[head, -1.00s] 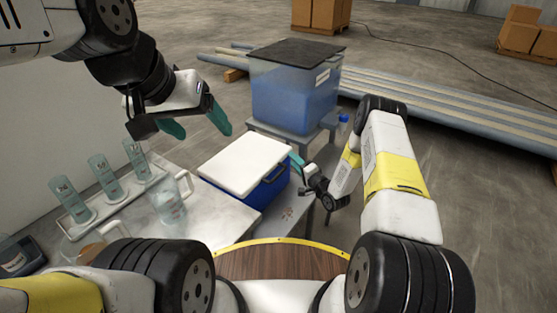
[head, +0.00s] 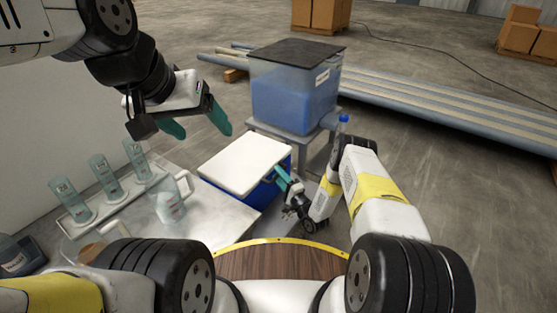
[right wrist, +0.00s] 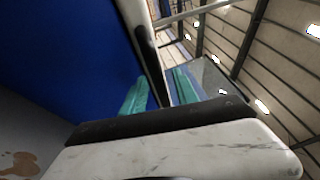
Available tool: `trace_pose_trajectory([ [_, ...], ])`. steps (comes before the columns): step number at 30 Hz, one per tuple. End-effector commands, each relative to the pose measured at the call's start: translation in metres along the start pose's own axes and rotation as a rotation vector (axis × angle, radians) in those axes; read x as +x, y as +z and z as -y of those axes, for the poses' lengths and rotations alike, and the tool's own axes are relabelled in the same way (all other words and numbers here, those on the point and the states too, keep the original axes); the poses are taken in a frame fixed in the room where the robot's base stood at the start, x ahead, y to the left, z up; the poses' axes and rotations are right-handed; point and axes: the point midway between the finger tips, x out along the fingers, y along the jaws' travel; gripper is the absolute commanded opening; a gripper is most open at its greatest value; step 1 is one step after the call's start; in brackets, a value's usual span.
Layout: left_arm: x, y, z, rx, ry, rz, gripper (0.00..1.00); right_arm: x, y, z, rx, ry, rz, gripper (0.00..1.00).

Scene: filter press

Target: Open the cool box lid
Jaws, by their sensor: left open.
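My right gripper (head: 281,177) is at the box's right end, just below the lid's edge. In the right wrist view its teal fingers (right wrist: 160,90) are apart, near the blue wall (right wrist: 70,50) and the pale lid edge (right wrist: 150,45). Whether they touch the lid I cannot tell. My left gripper (head: 198,124) is open and empty, above and left of the box.
A rack of clear cylinders (head: 107,178) and a clear jug (head: 168,203) stand left of the cool box. A blue tank with a dark top (head: 295,90) stands on a stand behind it. Pipes (head: 420,95) lie on the floor beyond.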

Motion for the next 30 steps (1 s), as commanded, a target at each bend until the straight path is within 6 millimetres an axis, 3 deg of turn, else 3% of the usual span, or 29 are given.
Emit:
trace_pose_trajectory([
  [9,0.0,0.0,0.0,0.0,0.0,0.0,0.76,0.0045,-0.0002,0.0002,0.0,0.0,0.0,0.36],
  [15,0.0,0.0,0.0,0.0,0.0,0.0,0.76,0.0043,-0.0002,0.0002,0.0,0.0,0.0,0.0],
  [30,0.0,0.0,0.0,0.0,0.0,0.0,0.76,0.0042,-0.0001,0.0002,0.0,0.0,0.0,0.0],
])
